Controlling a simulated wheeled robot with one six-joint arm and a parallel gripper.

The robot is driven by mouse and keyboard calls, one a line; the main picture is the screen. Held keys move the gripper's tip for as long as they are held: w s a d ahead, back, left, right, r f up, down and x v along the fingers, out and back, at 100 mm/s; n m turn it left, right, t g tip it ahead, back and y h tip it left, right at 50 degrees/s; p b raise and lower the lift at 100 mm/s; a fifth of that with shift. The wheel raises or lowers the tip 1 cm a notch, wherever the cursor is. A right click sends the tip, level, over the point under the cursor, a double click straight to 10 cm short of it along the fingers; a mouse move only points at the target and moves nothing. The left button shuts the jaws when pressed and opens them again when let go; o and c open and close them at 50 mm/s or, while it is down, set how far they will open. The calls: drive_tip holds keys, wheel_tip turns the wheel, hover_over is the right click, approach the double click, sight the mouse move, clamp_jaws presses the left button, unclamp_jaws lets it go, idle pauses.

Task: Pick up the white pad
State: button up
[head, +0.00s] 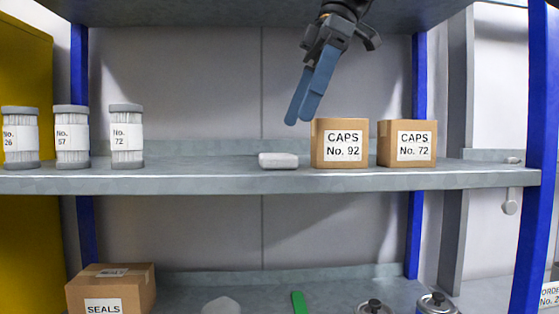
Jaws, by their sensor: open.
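The white pad (278,160) is a small, flat, light block. It lies near the front of the middle shelf (200,181), just left of the box labelled CAPS No. 92 (342,143). My gripper (299,119) hangs down from the top of the head view, with blue fingers pointing down and to the left. Its fingertips are above and slightly right of the pad, apart from it. The gripper is open and empty. Nothing hides the pad.
A CAPS No. 72 box (406,143) stands farther right. White jars with grey lids (127,136) stand at the left. The shelf is bare between the jars and the pad. The upper shelf (240,13) is overhead. Blue posts (538,150) flank the rack. A SEALS box (112,288) sits below.

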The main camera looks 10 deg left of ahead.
sight(277, 161)
drive_tip(key=shift+x, duration=1.25)
drive_tip(key=shift+p+x, duration=0.65)
drive_tip(key=shift+x, duration=1.95)
drive_tip(key=shift+c, duration=0.4)
drive_tip(key=c, duration=1)
